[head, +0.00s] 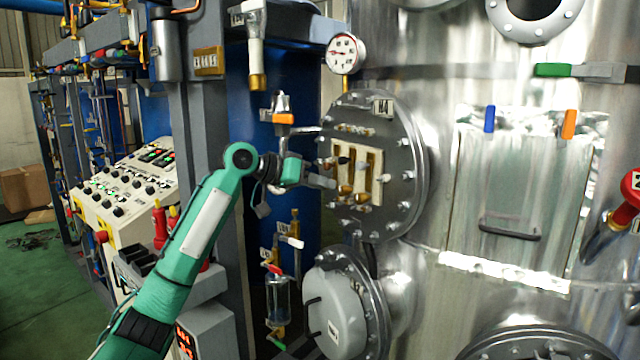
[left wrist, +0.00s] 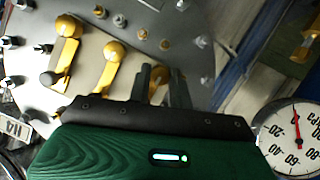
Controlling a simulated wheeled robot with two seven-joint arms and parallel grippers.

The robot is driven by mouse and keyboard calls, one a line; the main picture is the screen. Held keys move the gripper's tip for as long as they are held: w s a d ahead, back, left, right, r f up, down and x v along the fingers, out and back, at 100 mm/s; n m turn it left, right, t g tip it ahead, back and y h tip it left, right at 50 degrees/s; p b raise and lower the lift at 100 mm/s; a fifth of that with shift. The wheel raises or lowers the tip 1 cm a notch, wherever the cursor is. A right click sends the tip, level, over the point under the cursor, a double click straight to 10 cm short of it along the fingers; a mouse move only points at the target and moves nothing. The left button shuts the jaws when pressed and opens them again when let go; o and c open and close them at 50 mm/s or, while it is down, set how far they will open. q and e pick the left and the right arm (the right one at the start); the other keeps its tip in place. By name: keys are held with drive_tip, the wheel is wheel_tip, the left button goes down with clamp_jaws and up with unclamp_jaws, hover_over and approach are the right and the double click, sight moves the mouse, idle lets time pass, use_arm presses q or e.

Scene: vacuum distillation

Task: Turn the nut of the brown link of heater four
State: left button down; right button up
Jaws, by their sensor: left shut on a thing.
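The round grey flange of heater four (head: 405,140) has a label (head: 383,107) that seems to read H4. A cream plate (head: 376,160) on it carries brass-coloured links and nuts. My left gripper (head: 328,181) is at the plate's left side. In the left wrist view its two dark fingers (left wrist: 164,86) are shut around a small brownish part, apparently the nut of the brown link (left wrist: 160,74); the fingers hide most of it. Two yellow links with round ends, one nearer (left wrist: 112,62) and one farther (left wrist: 66,50), lie beside it. My right gripper is out of view.
A pressure gauge (head: 342,53) hangs above left of the flange, and a valve with an orange handle (head: 283,118) is left of it. Bolts ring the flange. A second round cover (head: 338,305) juts out below. A control panel (head: 128,185) stands at left.

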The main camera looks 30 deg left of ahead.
use_arm(q)
drive_tip(key=shift+f, duration=0.15)
drive_tip(key=c, duration=1.3)
unclamp_jaws()
drive_tip(key=shift+o, duration=0.2)
drive_tip(key=shift+s, duration=0.1)
drive_tip(key=b+v, duration=0.4)
drive_tip(key=v, duration=0.9)
drive_tip(key=shift+s+r, duration=0.25)
drive_tip(key=shift+a, duration=0.1)
